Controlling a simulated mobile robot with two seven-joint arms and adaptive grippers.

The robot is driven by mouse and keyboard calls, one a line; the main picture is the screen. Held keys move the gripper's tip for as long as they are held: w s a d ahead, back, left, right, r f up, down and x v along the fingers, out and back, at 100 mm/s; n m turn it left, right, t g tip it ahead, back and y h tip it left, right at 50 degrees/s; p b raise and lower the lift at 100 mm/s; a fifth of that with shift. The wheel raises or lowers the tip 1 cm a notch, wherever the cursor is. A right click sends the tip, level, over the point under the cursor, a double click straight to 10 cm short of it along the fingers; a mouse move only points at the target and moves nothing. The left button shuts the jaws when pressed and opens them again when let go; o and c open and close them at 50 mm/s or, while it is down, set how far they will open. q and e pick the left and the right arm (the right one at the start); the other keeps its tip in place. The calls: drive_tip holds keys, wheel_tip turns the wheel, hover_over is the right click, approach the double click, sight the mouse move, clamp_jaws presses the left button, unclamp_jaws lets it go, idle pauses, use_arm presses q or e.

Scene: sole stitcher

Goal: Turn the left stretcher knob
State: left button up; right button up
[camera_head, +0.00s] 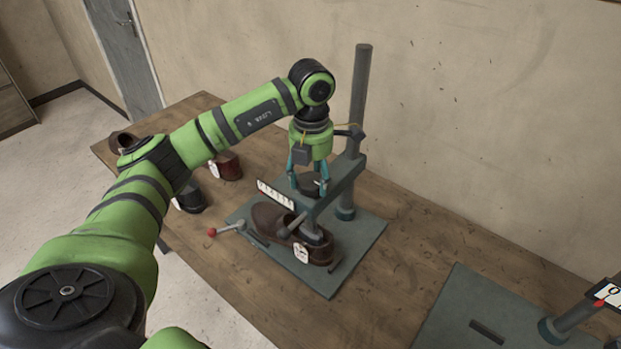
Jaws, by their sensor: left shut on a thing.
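A grey-green stretcher stands on the wooden table with a tall post and a horizontal arm (343,188). A dark round knob (309,186) sits on top of that arm. My left gripper (309,186) points down from above and is shut on the knob, its teal fingers on either side. A brown shoe (270,217) lies on the stretcher's base plate (355,247) below the arm, with a white tag on it. My right gripper is not in view.
A lever with a red ball end (212,232) sticks out at the left of the base plate. Dark shoes (190,197) stand on the table (238,277) behind my left arm. A second machine's base plate (460,318) is at the lower right. The wall is close behind the post.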

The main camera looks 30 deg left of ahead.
sight(312, 179)
use_arm(q)
drive_tip(key=shift+d, duration=0.1)
drive_tip(key=o, duration=1.1)
drive_tip(key=shift+w, duration=0.1)
drive_tip(key=shift+o, duration=0.2)
wheel_tip(312, 179, up, 12)
